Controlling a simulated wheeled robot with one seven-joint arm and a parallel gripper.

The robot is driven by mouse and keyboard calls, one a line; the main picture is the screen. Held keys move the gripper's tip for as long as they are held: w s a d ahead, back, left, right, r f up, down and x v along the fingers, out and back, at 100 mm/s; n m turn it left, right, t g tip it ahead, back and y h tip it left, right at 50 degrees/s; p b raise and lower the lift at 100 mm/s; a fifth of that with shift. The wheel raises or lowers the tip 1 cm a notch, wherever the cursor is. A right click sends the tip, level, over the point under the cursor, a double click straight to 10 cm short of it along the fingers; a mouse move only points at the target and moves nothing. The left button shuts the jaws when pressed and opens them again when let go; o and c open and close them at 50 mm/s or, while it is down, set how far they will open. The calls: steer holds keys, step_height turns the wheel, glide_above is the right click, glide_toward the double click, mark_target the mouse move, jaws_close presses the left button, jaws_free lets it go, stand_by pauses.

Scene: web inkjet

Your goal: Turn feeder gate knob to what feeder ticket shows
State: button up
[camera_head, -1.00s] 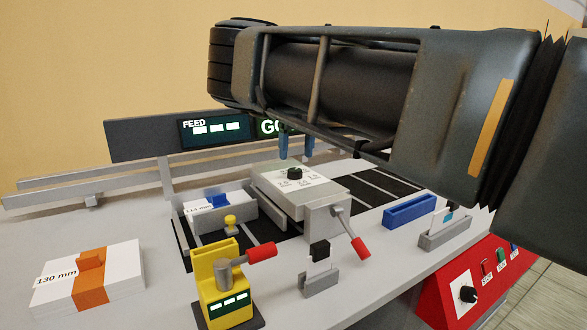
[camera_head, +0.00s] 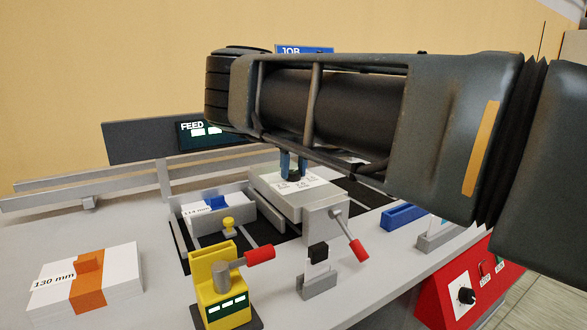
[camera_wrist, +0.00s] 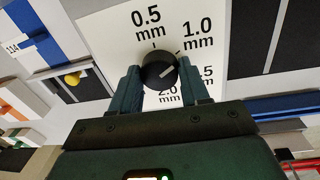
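The black feeder gate knob (camera_wrist: 157,71) sits on a white dial plate (camera_wrist: 110,35) marked 0.5 mm, 1.0 mm and 2.0 mm, with another label partly hidden ending in .5. Its white pointer line slants up and right, toward the 1.0 mm side. My gripper (camera_wrist: 163,82) has one finger on each side of the knob, close against it. The knob also shows in the head view (camera_head: 294,178), between my fingertips on top of the grey feeder block (camera_head: 315,205). Small cards stand in grey holders (camera_head: 319,287), but no feeder ticket is readable.
A red-handled lever (camera_head: 358,248) sticks out of the block's front. A yellow device (camera_head: 222,285) with a red handle, a 130 mm paper stack (camera_head: 120,270) and a blue tray (camera_head: 403,217) stand around it. A red control panel (camera_head: 465,295) is at lower right.

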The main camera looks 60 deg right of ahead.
steer(key=c, duration=0.5)
